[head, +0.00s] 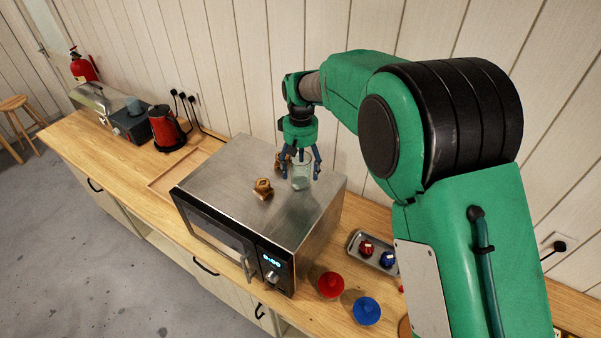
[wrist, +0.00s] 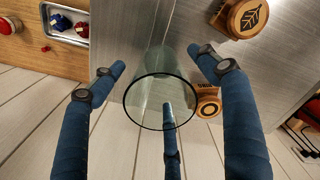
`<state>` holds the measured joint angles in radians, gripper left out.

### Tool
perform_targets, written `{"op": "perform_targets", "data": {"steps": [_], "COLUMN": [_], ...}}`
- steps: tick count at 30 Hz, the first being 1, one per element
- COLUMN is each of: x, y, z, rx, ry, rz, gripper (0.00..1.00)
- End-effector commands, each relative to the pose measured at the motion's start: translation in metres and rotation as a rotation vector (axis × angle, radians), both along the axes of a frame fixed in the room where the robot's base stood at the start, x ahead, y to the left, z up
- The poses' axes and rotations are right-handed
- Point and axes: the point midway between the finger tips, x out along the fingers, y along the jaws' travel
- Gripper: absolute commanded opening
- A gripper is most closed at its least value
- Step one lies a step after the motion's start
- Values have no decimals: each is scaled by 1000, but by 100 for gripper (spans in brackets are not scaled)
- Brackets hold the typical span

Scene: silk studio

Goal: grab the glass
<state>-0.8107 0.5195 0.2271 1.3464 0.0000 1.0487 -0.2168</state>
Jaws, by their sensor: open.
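A clear drinking glass (head: 301,177) stands on top of the microwave (head: 222,167), near its back right. In the wrist view the glass (wrist: 160,95) shows its round rim and lies between my blue fingers. My gripper (head: 302,165) is open, pointing down, with its fingers spread around the upper part of the glass. In the wrist view my gripper (wrist: 158,75) has a finger on each side of the glass and a third finger below its rim. I cannot tell whether any finger touches the glass.
A wooden stamp-like block (head: 263,188) stands left of the glass, and another wooden block (wrist: 207,103) is close beside it. A red kettle (head: 166,128) stands left.

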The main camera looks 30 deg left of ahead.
Motion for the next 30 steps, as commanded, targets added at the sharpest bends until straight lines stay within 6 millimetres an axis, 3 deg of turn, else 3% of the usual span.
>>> {"op": "perform_targets", "data": {"steps": [7,24,30], "x": [0,0,0], "y": [0,0,0], "z": [-22,-24,-24], "rx": [-1,0,0], "ry": [1,0,0], "rz": [0,0,0], "gripper": [75,75,37]}}
